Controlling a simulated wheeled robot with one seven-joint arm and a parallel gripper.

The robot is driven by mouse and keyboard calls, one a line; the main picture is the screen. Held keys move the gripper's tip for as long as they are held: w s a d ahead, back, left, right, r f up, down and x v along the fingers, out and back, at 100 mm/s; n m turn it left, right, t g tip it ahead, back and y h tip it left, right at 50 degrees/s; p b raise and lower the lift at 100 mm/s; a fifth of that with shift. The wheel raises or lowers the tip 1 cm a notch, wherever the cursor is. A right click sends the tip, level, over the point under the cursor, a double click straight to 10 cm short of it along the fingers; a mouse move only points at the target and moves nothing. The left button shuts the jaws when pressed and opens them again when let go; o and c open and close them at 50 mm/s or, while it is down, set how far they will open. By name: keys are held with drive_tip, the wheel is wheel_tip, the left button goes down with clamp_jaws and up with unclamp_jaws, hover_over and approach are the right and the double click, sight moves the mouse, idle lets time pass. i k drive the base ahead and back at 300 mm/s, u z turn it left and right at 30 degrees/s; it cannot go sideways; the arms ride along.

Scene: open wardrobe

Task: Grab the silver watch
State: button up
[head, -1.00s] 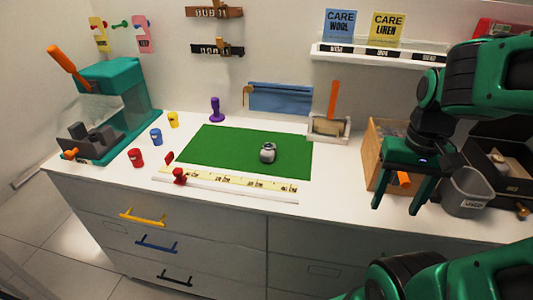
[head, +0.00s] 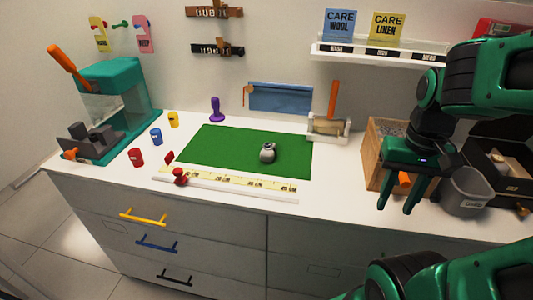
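A small silver watch (head: 267,152) with a dark face sits on the green mat (head: 225,153), right of the mat's middle. My gripper (head: 396,207) is at the right, in front of the wooden box, with its two green fingers pointing down. The fingers are apart and nothing shows between them. The gripper is well to the right of the watch and not touching it.
A ruler (head: 225,184) with a red slider (head: 180,176) lies along the mat's front edge. A wooden box (head: 375,150) and a grey bin (head: 466,191) stand at the right, near my gripper. Coloured spools and a teal machine (head: 115,105) stand left. The mat is otherwise clear.

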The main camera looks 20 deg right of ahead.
sight(269, 149)
drive_tip(key=z, duration=2.3)
drive_tip(key=k, duration=1)
drive_tip(key=u, duration=0.85)
drive_tip(key=i, duration=0.5)
